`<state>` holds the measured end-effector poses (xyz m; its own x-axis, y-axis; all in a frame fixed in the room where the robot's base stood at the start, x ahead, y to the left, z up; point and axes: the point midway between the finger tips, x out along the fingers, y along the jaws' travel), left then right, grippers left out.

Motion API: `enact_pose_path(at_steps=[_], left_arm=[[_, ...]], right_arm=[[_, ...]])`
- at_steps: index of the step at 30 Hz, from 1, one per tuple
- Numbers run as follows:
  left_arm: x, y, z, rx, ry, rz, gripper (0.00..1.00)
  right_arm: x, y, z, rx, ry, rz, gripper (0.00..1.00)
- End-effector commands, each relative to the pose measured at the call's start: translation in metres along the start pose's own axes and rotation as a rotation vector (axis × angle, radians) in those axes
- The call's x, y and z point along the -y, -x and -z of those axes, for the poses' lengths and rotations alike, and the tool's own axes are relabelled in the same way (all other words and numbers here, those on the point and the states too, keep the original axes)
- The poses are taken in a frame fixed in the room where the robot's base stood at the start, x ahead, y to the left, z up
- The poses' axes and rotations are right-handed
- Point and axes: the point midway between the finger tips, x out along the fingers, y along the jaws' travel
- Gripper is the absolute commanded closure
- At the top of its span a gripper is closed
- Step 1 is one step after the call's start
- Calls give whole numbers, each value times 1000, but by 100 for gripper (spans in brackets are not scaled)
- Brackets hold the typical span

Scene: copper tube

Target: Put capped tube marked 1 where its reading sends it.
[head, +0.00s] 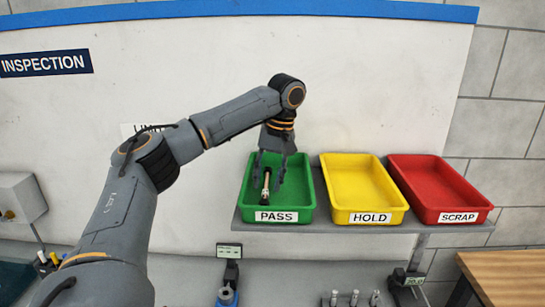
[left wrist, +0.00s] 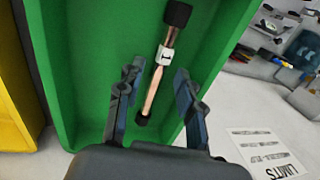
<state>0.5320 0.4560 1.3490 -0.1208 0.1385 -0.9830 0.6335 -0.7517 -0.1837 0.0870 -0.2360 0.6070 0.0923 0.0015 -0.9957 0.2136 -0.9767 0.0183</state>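The capped tube (head: 265,186) lies in the green PASS tray (head: 304,197). In the left wrist view the tube (left wrist: 158,78) is copper with black ends and a white label; I cannot read its mark for sure. My left gripper (head: 270,182) points down into the green tray. In the left wrist view its two fingers (left wrist: 152,92) are spread apart, one on each side of the tube's line, with gaps to it. The gripper is open and empty. My right gripper is not in view.
A yellow HOLD tray (head: 366,184) and a red SCRAP tray (head: 436,184) stand to the right on the same shelf, both empty. A gauge with a display (head: 229,251) stands on the bench below. A LIMITS sheet (left wrist: 267,150) shows in the left wrist view.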

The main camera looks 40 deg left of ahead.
Motion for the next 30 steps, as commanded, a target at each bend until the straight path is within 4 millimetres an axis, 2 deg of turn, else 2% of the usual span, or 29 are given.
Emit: enact_pose_path(at_steps=[16,22,30], left_arm=[[0,92,0,-7,3,0,63],[0,107,0,-3,0,1,63],[0,111,0,-1,-1,0,63]], right_arm=[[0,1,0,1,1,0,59],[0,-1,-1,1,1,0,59],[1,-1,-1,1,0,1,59]])
